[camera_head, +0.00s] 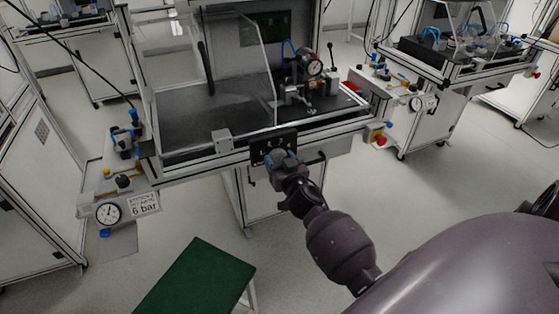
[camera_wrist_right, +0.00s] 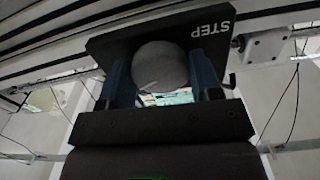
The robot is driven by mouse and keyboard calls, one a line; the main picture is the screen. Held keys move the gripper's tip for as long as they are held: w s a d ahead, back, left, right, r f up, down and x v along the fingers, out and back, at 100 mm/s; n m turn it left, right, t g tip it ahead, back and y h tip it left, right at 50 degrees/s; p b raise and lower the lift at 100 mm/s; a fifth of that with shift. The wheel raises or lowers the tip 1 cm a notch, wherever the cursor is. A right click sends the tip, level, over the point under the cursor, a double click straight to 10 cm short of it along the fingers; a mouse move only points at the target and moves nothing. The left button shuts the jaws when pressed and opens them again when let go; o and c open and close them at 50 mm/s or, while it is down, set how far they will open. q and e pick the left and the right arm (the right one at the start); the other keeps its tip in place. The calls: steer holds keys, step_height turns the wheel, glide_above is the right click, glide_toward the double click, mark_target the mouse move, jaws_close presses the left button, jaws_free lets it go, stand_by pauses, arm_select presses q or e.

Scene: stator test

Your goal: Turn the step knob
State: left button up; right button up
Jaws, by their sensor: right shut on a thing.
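The step knob (camera_wrist_right: 160,66) is a round grey knob on a dark panel (camera_wrist_right: 105,45) with the white word STEP. In the right wrist view my right gripper (camera_wrist_right: 163,78) has its two blue fingers on either side of the knob, shut on it. In the head view the right gripper (camera_head: 279,158) is at the dark panel on the front edge of the test bench, and the knob is mostly hidden there by the gripper. My left gripper is not in view.
The test bench (camera_head: 200,160) has a clear hood and a device with a round gauge (camera_head: 314,67). A red button (camera_head: 380,140) sits to its right. A pressure gauge (camera_head: 108,212) is at lower left. A green-topped table (camera_head: 200,280) stands in front.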

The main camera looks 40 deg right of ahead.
steer(key=n, duration=0.3)
steer(key=shift+n, duration=0.4)
steer(key=n, duration=0.3)
steer(key=shift+n, duration=0.3)
steer(key=n, duration=0.3)
steer(key=shift+n, duration=0.4)
steer(key=n, duration=0.3)
steer(key=shift+n+p, duration=0.3)
steer(key=n, duration=0.6)
steer(key=shift+r, duration=0.1)
steer(key=n, duration=0.5)
steer(key=shift+n+p, duration=0.35)
steer(key=shift+n, duration=0.05)
